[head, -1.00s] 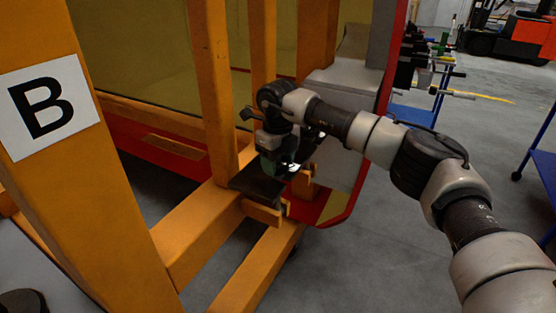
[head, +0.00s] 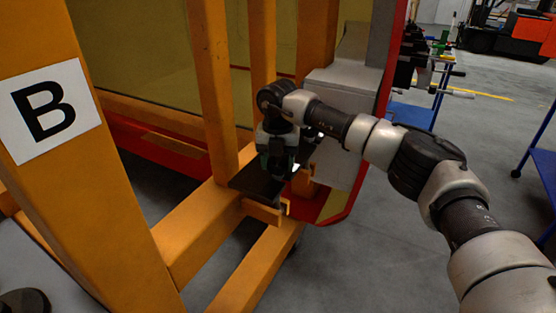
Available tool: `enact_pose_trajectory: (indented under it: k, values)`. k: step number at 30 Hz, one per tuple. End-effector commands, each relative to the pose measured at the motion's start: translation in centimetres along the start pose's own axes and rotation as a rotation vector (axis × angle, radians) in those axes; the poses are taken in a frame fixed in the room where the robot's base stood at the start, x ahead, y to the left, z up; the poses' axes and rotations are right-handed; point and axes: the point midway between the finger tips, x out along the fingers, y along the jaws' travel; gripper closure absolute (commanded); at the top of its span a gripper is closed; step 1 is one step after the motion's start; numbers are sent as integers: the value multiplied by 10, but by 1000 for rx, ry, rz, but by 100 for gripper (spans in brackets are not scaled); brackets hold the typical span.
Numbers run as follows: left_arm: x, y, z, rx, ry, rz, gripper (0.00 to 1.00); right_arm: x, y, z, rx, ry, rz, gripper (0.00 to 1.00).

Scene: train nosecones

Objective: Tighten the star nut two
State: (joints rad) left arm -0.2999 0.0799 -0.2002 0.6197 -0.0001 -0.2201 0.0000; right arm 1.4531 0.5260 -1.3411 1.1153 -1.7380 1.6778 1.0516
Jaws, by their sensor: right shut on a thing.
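My right gripper (head: 279,168) points down at the black plate (head: 255,187) on the orange frame, near the foot of an upright post. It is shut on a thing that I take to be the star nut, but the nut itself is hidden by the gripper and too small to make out. My right arm reaches in from the lower right. My left gripper does not show; only a dark rounded part is at the bottom left corner.
The orange frame (head: 200,235) has posts and low beams close around the gripper. A post with a "B" sign (head: 48,108) stands at the left. The red-edged nosecone (head: 350,195) is behind. Blue carts (head: 410,115) stand at the back right; the grey floor between is clear.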

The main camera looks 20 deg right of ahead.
Motion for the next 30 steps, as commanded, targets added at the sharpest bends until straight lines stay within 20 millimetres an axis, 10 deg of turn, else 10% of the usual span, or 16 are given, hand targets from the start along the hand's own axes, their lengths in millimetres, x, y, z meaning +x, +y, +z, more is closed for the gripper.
enact_pose_trajectory:
  k: [28,30]
  values:
    - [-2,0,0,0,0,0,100,1,0,0,207,1,-1,70]
    - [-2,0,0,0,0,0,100,1,0,0,206,1,-1,39]
